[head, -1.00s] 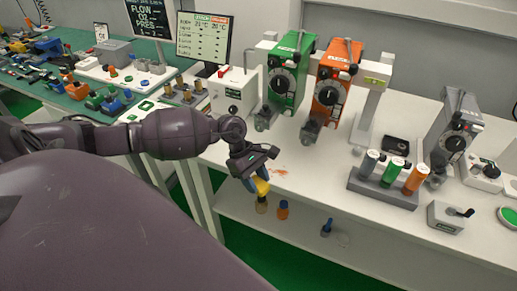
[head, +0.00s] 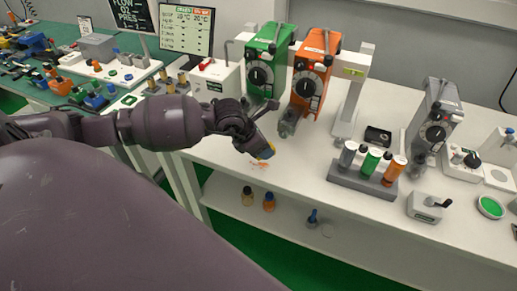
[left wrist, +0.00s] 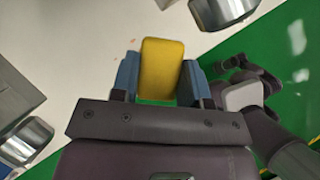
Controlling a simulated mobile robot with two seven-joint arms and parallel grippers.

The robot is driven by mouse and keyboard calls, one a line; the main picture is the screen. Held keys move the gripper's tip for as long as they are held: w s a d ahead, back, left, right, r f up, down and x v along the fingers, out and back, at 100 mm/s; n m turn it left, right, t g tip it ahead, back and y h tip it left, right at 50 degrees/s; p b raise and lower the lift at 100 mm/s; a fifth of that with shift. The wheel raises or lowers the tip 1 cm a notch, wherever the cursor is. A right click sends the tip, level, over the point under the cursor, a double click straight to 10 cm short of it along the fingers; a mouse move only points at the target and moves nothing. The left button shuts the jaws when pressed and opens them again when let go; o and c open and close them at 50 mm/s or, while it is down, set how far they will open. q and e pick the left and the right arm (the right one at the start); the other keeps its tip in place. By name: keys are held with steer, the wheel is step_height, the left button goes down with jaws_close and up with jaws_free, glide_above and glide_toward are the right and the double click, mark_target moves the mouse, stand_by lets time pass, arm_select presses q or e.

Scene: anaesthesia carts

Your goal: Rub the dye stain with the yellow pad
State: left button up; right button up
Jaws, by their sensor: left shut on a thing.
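The dye stain (head: 260,166) is a small orange-red smear on the white table top near its front edge in the head view. My left gripper (head: 265,150) is just above and behind the stain, pointing down toward the table. It is shut on the yellow pad (left wrist: 161,68), which sits between its two blue fingers in the left wrist view. In the head view only a small bit of the pad (head: 268,153) shows past the fingers. I cannot tell whether the pad touches the table.
Green (head: 268,62) and orange (head: 313,72) vaporizer units stand behind the gripper. A grey rack (head: 360,181) with several coloured bottles is to the right. Small bottles (head: 268,202) stand on the lower shelf. The table between stain and rack is clear.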

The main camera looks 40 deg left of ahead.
arm_select(q)
steer(key=n, duration=0.1)
steer(key=w+n+y, duration=0.1)
steer(key=shift+w+d+r+n+t, duration=0.15)
steer(key=shift+d+r+n+t, duration=0.15)
steer(key=shift+r, duration=0.1)
steer(key=shift+w+n+y, duration=0.1)
steer(key=shift+n+y, duration=0.4)
steer(key=shift+n, duration=0.2)
steer(key=shift+n+y, duration=0.3)
steer(key=shift+n, duration=0.3)
arm_select(e)
steer(key=shift+s+d+f, duration=0.2)
steer(key=shift+s, duration=0.15)
arm_select(q)
steer(key=shift+f+b, duration=0.65)
steer(key=shift+f, duration=0.45)
steer(key=shift+f+b, duration=0.45)
steer(key=shift+f, duration=0.35)
steer(key=shift+f+b, duration=0.5)
steer(key=shift+f, duration=0.55)
arm_select(e)
steer(key=f, duration=0.4)
steer(key=shift+s, duration=0.3)
